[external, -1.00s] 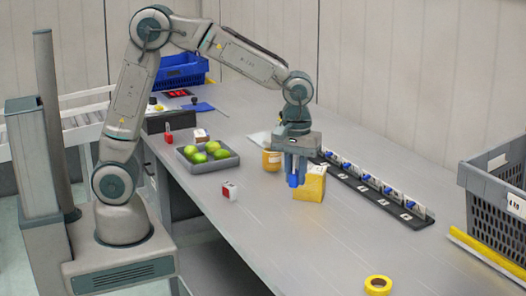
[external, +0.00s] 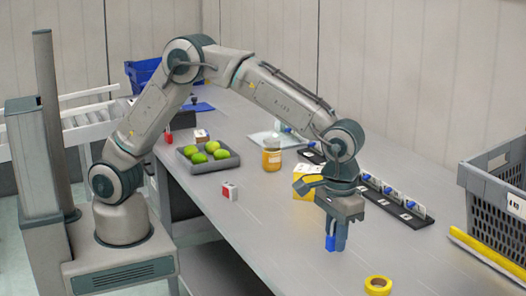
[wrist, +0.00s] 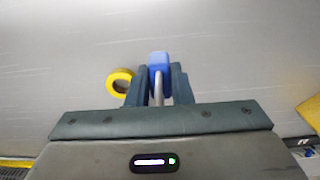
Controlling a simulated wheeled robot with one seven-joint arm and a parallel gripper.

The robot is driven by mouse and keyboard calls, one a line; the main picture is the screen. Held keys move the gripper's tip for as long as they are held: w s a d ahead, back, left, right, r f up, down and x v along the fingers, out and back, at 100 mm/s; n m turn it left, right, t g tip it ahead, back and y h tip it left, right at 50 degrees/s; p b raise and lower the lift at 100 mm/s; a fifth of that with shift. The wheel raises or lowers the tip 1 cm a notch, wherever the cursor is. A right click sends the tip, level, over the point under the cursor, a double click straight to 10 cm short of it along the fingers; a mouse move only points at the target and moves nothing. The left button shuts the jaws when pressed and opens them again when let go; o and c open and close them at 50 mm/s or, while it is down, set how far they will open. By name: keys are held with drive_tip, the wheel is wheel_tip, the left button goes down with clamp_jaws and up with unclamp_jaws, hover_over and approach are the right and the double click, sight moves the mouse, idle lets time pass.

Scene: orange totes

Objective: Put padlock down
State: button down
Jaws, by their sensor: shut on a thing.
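The blue padlock (external: 331,243) is between the fingers of my gripper (external: 337,234), over the front part of the grey table (external: 290,260). In the wrist view the padlock (wrist: 159,60) shows its blue body pointing away and its metal shackle between the two dark fingers of my gripper (wrist: 158,85). My gripper is shut on it. I cannot tell whether the padlock touches the table or hangs just above it.
A yellow tape roll (external: 378,285) lies close by; it also shows in the wrist view (wrist: 110,82). A yellow block (external: 303,190), an amber jar (external: 271,158) and a black strip with several blue-and-white items (external: 400,208) stand behind. A grey crate (external: 500,195) is at right.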

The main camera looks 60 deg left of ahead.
drive_tip(key=p, duration=0.1)
hover_over(346, 260)
wheel_tip(346, 260, down, 4)
drive_tip(key=shift+f, duration=0.1)
drive_tip(key=shift+f+p, duration=0.45)
drive_tip(key=shift+f, duration=1.6)
drive_tip(key=shift+f, duration=0.1)
drive_tip(key=shift+f, duration=0.15)
drive_tip(key=c, duration=1.3)
unclamp_jaws()
